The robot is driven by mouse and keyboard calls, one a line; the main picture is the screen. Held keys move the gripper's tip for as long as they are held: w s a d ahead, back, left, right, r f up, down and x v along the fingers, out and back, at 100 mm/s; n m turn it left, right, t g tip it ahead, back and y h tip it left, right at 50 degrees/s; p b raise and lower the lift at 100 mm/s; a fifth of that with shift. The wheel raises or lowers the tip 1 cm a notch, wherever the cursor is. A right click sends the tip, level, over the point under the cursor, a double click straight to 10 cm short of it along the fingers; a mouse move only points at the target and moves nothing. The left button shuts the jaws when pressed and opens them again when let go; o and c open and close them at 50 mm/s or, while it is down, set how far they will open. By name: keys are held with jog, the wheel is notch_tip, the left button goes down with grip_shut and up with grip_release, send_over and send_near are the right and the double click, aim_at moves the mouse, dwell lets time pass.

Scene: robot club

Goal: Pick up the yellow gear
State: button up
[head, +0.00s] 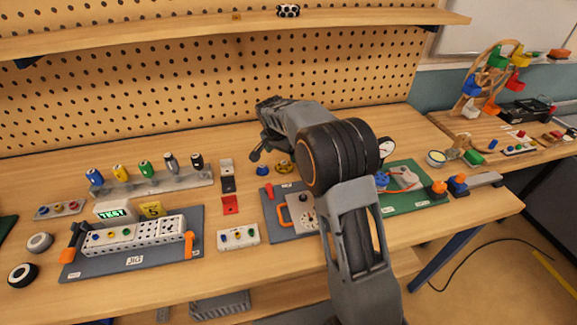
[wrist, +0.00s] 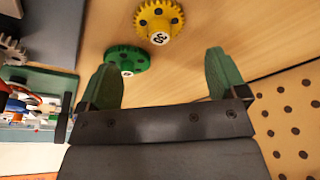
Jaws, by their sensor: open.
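The yellow gear (wrist: 158,20) lies on the wooden bench top in the wrist view, at the top edge. It has a dark hub and a white label that reads 30 or similar. A green gear (wrist: 127,57) lies next to it, close to the left fingertip. My gripper (wrist: 162,68) is open, with nothing between its green-tipped fingers. The yellow gear is beyond the fingertips, roughly in line with the gap. In the head view my gripper (head: 258,150) is over the back of the bench, and I cannot make out the yellow gear for certain there.
The pegboard (head: 200,85) rises behind the bench, close to my gripper; it also shows in the wrist view (wrist: 292,125). A row of coloured-handled tools (head: 145,182) stands to the left. A green board (head: 415,180) lies right of my arm.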

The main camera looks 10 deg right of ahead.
aim_at(284, 162)
jog(key=shift+p+x, duration=0.4)
jog(key=shift+x, duration=2.7)
jog(key=shift+s+a, duration=0.15)
jog(key=shift+a, duration=0.05)
jog(key=c, duration=1)
